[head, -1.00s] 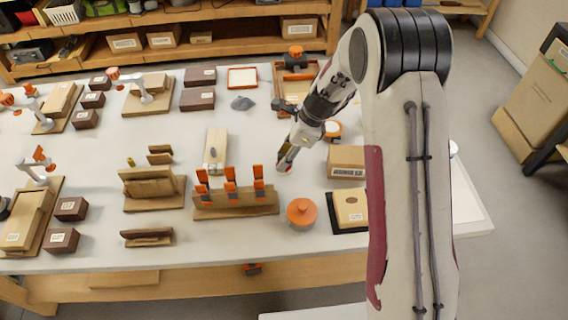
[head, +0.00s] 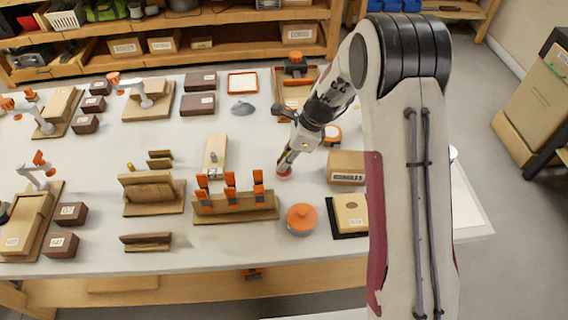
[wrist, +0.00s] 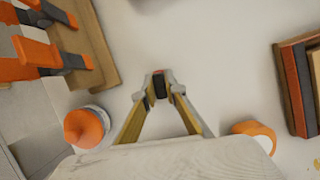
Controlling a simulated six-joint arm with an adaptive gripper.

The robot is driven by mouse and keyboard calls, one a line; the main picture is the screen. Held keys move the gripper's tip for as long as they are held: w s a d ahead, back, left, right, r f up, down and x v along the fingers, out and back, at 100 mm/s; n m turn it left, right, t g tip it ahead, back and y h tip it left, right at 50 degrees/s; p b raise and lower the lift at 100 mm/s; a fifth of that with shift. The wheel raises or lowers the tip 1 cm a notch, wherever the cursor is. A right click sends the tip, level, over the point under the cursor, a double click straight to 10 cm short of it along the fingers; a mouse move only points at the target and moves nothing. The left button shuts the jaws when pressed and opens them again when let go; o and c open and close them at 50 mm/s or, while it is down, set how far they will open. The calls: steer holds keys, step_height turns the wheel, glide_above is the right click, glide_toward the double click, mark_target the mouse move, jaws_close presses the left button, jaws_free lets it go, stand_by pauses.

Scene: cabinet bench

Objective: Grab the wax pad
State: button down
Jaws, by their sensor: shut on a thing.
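My gripper (head: 286,163) points down over the middle of the bench, right of the stand with orange-handled tools. In the wrist view my gripper (wrist: 161,90) has its two fingertips closed on a small dark piece with a reddish edge. I take this piece for the wax pad (wrist: 159,80). In the head view the wax pad (head: 284,174) shows as a small pinkish-red shape at the fingertips, at or just above the bench top; I cannot tell which. The fingers hide part of it.
The wooden stand with orange-handled tools (head: 236,208) is left of my gripper. An orange-lidded round jar (head: 301,218) is in front. A cardboard box (head: 346,167) and a tan block on a black base (head: 350,213) stand to the right. Bare bench surrounds my fingertips.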

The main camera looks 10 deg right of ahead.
steer(key=shift+r, duration=5)
